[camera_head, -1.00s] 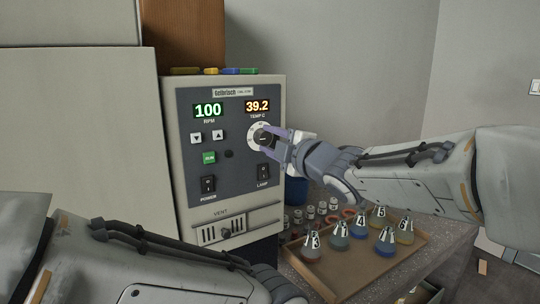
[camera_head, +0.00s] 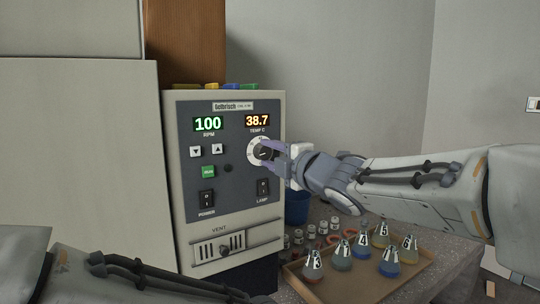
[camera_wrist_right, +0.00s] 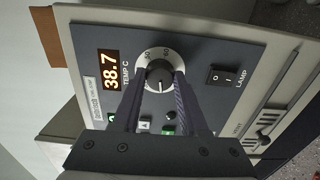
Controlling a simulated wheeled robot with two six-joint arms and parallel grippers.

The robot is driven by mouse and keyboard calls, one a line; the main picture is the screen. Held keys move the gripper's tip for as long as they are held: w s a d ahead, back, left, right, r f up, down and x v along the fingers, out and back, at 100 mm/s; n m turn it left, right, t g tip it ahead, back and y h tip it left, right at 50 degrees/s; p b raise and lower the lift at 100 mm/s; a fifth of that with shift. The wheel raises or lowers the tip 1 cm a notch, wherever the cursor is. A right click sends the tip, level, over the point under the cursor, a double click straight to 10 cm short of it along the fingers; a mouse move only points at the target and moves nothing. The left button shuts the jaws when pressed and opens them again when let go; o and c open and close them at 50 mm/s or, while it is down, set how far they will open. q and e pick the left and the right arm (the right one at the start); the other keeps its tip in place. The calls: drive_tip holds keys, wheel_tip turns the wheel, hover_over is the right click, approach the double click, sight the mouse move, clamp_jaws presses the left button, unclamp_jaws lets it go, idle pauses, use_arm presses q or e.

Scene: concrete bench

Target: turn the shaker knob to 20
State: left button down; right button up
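The shaker's control box (camera_head: 240,239) stands upright, with a round white temperature knob (camera_head: 254,143) on its dark panel. The TEMP C display (camera_head: 257,121) reads 38.7, and the RPM display (camera_head: 208,124) reads 100. My right gripper (camera_head: 268,150) reaches in from the right with its purple fingers at the knob. In the right wrist view, the fingers sit on either side of the knob's dark centre (camera_wrist_right: 158,75) and appear closed on it. Part of the dial's scale shows above the fingertips. My left arm crosses the bottom left; its gripper is out of the frame.
Below the knob are a lamp switch (camera_head: 263,188), a power switch (camera_head: 206,199) and a vent slider (camera_head: 224,249). A tray (camera_head: 345,290) with several numbered flasks stands at the lower right, under my right arm. A blue container (camera_head: 297,207) is behind.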

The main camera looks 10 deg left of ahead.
drive_tip(key=o, duration=0.4)
drive_tip(key=shift+a, duration=0.1)
drive_tip(key=v, duration=1)
drive_tip(key=shift+s+d, duration=0.15)
drive_tip(key=shift+d, duration=0.05)
